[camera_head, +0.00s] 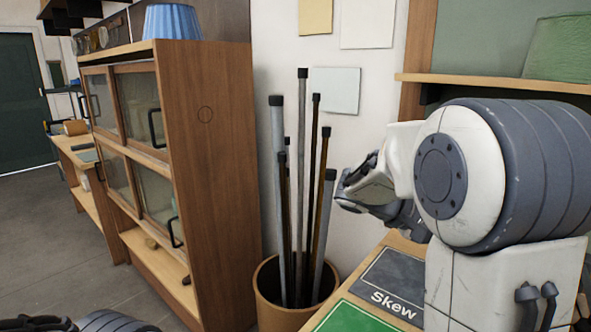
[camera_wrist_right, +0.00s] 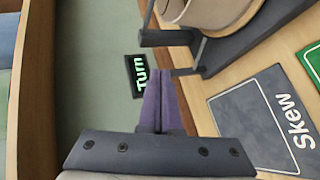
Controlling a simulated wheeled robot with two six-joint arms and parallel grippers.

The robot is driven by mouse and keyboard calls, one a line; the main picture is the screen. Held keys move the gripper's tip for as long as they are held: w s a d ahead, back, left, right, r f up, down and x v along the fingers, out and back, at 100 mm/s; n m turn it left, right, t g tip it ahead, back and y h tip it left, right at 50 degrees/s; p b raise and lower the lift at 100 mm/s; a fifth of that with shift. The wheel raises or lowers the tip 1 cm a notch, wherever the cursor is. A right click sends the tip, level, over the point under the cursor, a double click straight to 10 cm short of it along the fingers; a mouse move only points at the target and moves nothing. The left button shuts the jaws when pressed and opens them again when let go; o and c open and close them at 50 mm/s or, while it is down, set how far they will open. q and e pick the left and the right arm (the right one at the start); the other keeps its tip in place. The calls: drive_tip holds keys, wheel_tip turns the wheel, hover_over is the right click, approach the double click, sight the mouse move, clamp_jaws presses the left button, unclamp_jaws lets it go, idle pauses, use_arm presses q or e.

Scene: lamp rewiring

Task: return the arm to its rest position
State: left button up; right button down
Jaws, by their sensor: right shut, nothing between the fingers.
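My right arm fills the right side of the head view, raised over the bench. My right gripper (camera_head: 362,178) is partly in view beyond its large shoulder joint, in front of the wall. In the right wrist view my right gripper (camera_wrist_right: 160,78) has its purple fingers together, with nothing held. Its tips are near a small dark sign reading "Turn" (camera_wrist_right: 135,76) and a dark stand with a pale round object (camera_wrist_right: 215,12); I cannot tell whether they touch. My left gripper is not in view; only dark parts of my own body show at the lower left.
A bin of upright rods (camera_head: 282,315) stands left of the bench, close to my right gripper. A wooden cabinet (camera_head: 210,160) with a blue lampshade (camera_head: 172,22) is further left. A grey "Skew" mat (camera_head: 388,285) and a green mat (camera_head: 355,318) lie on the bench. The left floor is clear.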

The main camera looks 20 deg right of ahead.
drive_tip(key=a+f+n+t+y+p, duration=0.1)
drive_tip(key=a+f+n+t+y, duration=0.25)
drive_tip(key=a, duration=0.75)
drive_tip(key=a+f+n+t+y+p, duration=0.1)
drive_tip(key=a+f+n+y, duration=0.4)
drive_tip(key=a, duration=0.7)
drive_tip(key=s+a+f+n+y, duration=0.1)
drive_tip(key=s+a+y, duration=0.1)
drive_tip(key=s+a, duration=0.3)
drive_tip(key=s+a+f+n+y+p, duration=0.1)
drive_tip(key=s+a, duration=0.5)
drive_tip(key=a, duration=0.6)
drive_tip(key=shift+a+f+n+y, duration=0.15)
drive_tip(key=shift+f+n+y, duration=0.65)
drive_tip(key=shift+y, duration=0.15)
drive_tip(key=shift+t, duration=0.25)
